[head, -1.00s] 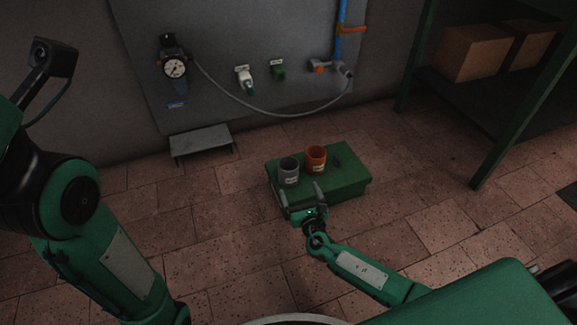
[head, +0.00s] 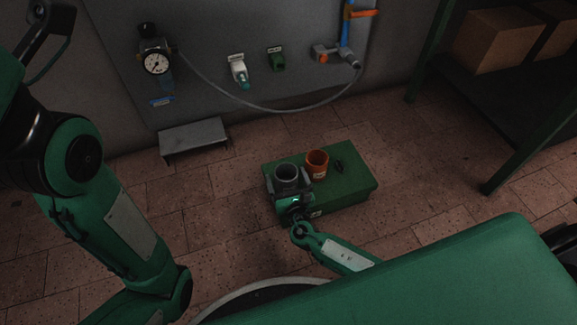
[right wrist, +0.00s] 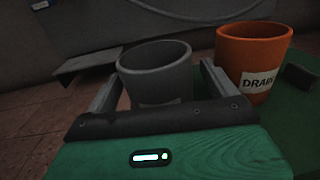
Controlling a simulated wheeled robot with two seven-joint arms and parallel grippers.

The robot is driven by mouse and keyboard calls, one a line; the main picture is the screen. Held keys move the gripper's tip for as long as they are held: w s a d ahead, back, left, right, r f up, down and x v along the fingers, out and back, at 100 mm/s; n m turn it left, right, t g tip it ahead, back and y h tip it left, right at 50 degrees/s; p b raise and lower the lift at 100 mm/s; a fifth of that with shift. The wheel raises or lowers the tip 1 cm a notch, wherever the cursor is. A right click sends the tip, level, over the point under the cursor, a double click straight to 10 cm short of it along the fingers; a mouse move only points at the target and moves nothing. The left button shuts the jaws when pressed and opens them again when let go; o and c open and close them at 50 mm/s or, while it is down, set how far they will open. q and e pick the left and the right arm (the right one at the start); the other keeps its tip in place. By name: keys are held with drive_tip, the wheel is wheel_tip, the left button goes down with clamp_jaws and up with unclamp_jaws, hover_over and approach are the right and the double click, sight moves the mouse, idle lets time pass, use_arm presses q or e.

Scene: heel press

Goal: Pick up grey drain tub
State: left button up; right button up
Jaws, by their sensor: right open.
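The grey drain tub (head: 286,172) stands upright on the left part of a low green box (head: 346,189). In the right wrist view the grey tub (right wrist: 157,68) shows a white label, partly hidden by my gripper. My right gripper (head: 290,186) is open at the near side of the tub. In the right wrist view its fingers (right wrist: 160,88) are on either side of the tub, with the tub's lower part hidden behind the palm. My left arm comes in at the left of the head view; its gripper is out of view.
An orange tub (head: 317,164) labelled DRAIN stands just right of the grey tub, close to the right finger. A grey step (head: 194,139) stands by the wall panel, and a shelf (head: 497,100) stands at right.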

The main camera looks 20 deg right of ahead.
drive_tip(key=shift+w, duration=0.15)
drive_tip(key=c, duration=1)
drive_tip(key=shift+r, duration=0.1)
